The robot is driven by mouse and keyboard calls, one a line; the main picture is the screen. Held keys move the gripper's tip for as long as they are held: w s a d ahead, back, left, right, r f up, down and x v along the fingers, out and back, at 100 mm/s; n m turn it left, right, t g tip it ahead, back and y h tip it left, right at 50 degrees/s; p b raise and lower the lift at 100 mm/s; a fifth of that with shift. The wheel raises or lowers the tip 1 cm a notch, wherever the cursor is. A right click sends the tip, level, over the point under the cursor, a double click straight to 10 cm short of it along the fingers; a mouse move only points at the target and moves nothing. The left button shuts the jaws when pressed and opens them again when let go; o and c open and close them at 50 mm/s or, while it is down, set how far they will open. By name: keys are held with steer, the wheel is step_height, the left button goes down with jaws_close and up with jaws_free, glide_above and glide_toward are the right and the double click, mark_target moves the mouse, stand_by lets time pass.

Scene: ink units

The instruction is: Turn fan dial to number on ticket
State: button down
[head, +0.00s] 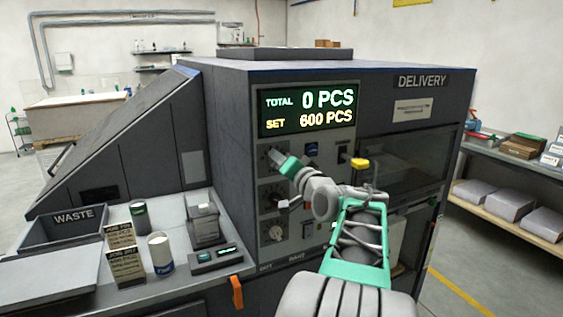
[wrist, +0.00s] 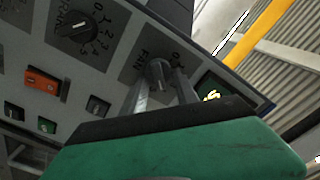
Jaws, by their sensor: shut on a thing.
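The fan dial (wrist: 157,72) is a dark round knob on the machine's grey panel, with "FAN" and numbers printed around it. My gripper (wrist: 160,88) is shut on this dial, one finger on each side of it. The numbers are partly hidden or blurred, and I cannot tell where its pointer stands. In the head view my gripper (head: 274,159) reaches the top dial of the panel and mostly covers it. Two tan printed cards, an upper one (head: 120,236) and a lower one (head: 126,269), stand on the bench at left; their small print is not readable.
A second dial (wrist: 76,29) with numbers lies beside the fan dial. A lower knob (head: 273,232) is further down the panel. The display (head: 308,109) reads total 0 and set 600 PCS. A waste bin (head: 62,240), a white can (head: 160,254) and a dark jar (head: 140,216) occupy the bench.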

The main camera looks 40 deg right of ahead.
steer(key=c, duration=0.9)
jaws_free()
steer(key=shift+s, duration=0.1)
steer(key=b+v, duration=0.2)
steer(key=v, duration=0.5)
steer(key=shift+s+a, duration=0.15)
steer(key=shift+s, duration=0.15)
